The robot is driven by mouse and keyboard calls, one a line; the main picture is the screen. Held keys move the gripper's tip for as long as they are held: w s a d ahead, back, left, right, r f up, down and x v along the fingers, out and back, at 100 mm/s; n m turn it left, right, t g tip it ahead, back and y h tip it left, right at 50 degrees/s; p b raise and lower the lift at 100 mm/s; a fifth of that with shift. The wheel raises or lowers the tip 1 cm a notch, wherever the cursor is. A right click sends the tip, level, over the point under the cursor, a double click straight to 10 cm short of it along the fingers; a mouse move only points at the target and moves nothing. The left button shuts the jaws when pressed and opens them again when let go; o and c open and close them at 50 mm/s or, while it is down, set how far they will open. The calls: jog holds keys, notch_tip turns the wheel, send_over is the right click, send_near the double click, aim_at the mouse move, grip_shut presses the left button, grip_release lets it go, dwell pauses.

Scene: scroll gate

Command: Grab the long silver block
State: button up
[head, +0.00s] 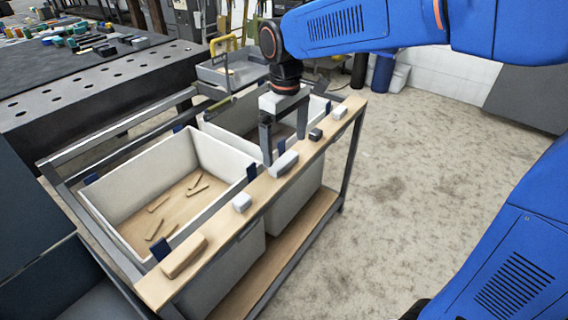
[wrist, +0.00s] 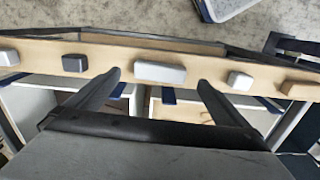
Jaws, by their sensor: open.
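The long silver block (head: 284,164) lies on the wooden ledge along the cart's front, between a small white block and a dark block. My gripper (head: 285,150) is open and empty, pointing down close to the block. In the wrist view the long silver block (wrist: 159,73) shows centred in the gap between the two fingertips (wrist: 158,78), with clear space on both sides. The fingers look just short of it, on the bin side of the ledge. No contact is visible, and I cannot tell the exact height gap.
The ledge also holds a small white block (head: 242,202), a tan block (head: 184,256), a dark block (head: 315,134) and another silver block (head: 339,111). Two white bins (head: 110,190) stand behind the ledge; the nearer holds several wooden pieces. Open floor (head: 420,200) lies right.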

aim_at(284, 159)
jog(key=shift+w+a+f, duration=0.1)
jog(key=shift+a+f, duration=0.05)
jog(key=shift+f, duration=2.1)
jog(key=c, duration=1.3)
